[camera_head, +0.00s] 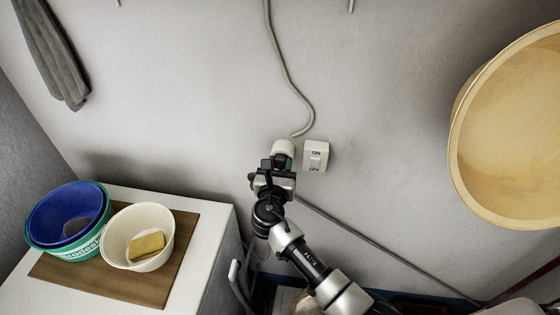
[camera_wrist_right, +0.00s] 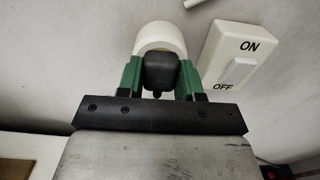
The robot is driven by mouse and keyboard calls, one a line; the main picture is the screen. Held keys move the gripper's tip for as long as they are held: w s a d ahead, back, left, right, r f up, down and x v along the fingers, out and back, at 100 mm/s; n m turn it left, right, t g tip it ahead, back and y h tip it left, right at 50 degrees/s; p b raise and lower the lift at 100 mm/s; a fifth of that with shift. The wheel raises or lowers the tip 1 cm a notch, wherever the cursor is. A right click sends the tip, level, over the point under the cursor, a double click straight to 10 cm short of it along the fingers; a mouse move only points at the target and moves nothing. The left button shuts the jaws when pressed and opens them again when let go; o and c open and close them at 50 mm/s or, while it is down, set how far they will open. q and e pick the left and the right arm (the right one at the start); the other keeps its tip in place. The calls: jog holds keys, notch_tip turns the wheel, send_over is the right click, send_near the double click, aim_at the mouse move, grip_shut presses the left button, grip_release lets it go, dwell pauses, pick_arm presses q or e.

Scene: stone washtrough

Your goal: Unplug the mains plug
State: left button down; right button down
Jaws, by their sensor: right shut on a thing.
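My left gripper is not in view.
A white ON/OFF switch (camera_head: 316,156) is on the wall just right of the plug. A white cabinet (camera_head: 216,226) at left bears a wooden board (camera_head: 183,243), a blue and green tub (camera_head: 44,240) and a cream bowl (camera_head: 113,244) with a sponge. A large tan basin (camera_head: 510,130) hangs at right.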

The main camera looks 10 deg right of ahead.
jog(key=shift+s+a, duration=0.1)
jog(key=shift+s, duration=0.05)
jog(key=shift+s, duration=0.15)
jog(key=shift+s+a+r+p, duration=0.1)
jog(key=shift+s+a+p, duration=0.15)
jog(key=shift+s+p, duration=0.3)
jog(key=shift+p+v, duration=0.65)
jog(key=shift+v, duration=1.4)
